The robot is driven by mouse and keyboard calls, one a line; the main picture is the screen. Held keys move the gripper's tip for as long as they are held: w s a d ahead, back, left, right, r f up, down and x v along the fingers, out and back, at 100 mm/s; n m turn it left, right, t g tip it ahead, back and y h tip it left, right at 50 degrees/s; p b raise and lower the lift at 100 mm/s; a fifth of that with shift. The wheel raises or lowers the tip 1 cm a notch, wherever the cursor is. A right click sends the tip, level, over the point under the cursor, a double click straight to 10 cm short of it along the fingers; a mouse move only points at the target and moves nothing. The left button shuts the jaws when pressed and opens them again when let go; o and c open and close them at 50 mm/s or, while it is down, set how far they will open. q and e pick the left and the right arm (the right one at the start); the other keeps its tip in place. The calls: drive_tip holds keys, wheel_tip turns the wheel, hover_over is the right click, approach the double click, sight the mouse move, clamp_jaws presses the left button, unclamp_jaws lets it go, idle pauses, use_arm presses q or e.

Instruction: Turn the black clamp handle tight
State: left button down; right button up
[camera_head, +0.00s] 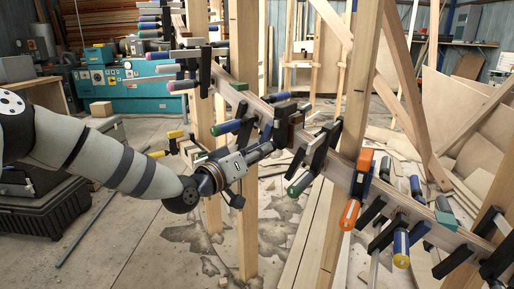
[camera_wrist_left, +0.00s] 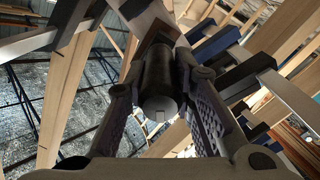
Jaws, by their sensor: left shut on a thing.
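The black clamp handle (camera_wrist_left: 158,78) is a dark cylinder seen nearly end-on in the left wrist view. The two fingers of my left gripper (camera_wrist_left: 160,108) stand on either side of it and are shut on it. In the head view my left gripper (camera_head: 265,151) reaches in from the left to a clamp on the slanting wooden stringer (camera_head: 252,103). There the handle is mostly hidden by the fingers. My right gripper is out of view.
Several other clamps crowd the stringer, including one with an orange handle (camera_head: 350,213) and one with a yellow-and-blue handle (camera_head: 401,247). A wooden post (camera_head: 247,230) stands beside my gripper. Offcuts litter the floor at right.

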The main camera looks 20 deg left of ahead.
use_arm(q)
drive_tip(key=m, duration=0.2)
drive_tip(key=m+p, duration=0.1)
drive_tip(key=m, duration=0.1)
drive_tip(key=shift+d+r+p, duration=0.1)
drive_tip(key=shift+r+p, duration=0.2)
drive_tip(key=shift+f+m+p, duration=0.1)
drive_tip(key=shift+m+p, duration=0.2)
drive_tip(key=shift+m, duration=0.7)
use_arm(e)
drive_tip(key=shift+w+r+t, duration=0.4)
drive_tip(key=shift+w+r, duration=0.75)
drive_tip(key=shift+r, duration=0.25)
use_arm(q)
drive_tip(key=shift+f+m, duration=0.1)
drive_tip(key=shift+m, duration=0.2)
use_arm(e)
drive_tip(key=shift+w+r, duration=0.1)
use_arm(q)
drive_tip(key=c, duration=1.3)
unclamp_jaws()
drive_tip(key=shift+c, duration=0.2)
drive_tip(key=shift+s, duration=0.15)
drive_tip(key=v, duration=1.1)
drive_tip(key=shift+s, duration=0.4)
